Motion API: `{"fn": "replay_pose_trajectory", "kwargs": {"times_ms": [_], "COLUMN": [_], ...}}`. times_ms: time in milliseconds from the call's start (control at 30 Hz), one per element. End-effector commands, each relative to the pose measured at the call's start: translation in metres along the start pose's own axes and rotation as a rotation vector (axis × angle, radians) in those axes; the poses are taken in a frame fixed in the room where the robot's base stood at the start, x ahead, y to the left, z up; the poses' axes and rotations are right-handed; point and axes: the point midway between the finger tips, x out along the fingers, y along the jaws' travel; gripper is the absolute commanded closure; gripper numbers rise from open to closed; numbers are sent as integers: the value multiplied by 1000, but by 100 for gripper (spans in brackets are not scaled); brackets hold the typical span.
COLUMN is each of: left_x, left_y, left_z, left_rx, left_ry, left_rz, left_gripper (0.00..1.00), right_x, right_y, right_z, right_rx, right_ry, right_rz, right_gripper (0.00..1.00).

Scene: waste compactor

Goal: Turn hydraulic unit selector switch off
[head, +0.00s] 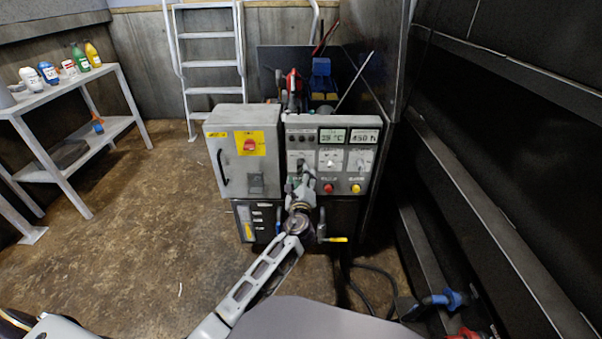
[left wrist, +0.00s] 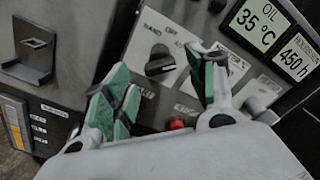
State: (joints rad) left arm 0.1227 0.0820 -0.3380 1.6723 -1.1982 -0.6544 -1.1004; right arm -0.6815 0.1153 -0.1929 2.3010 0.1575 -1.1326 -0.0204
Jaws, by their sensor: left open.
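The hydraulic unit's grey control panel (head: 346,143) stands ahead of me in the head view. My left gripper (head: 300,176) is in front of the panel's left side and hides part of it. In the left wrist view a black selector switch (left wrist: 160,61), with labels that seem to read HAND and OFF, shows between the two fingertips of the open gripper (left wrist: 164,76). The green-padded fingers are to either side of the knob, and I see no clear contact. I cannot tell which label the knob points to. My right gripper is not in view.
A grey box with a red switch on a yellow plate (head: 250,145) adjoins the panel on the left. Red (head: 328,188) and yellow (head: 356,188) buttons sit low on the panel. Displays (head: 348,136) are at its top.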

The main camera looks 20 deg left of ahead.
Motion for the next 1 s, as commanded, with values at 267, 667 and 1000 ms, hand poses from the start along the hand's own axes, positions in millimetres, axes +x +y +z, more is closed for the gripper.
{"fn": "replay_pose_trajectory", "kwargs": {"times_ms": [267,667,1000], "left_x": [26,42,42], "left_y": [1,0,0], "left_z": [0,0,0], "left_rx": [-1,-1,0], "left_ry": [-1,0,0], "left_rz": [0,-1,0], "left_gripper": [43,43,54], "right_x": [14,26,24], "right_y": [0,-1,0], "right_z": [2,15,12], "right_rx": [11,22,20], "right_ry": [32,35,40], "right_rz": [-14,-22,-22], "right_gripper": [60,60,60]}}
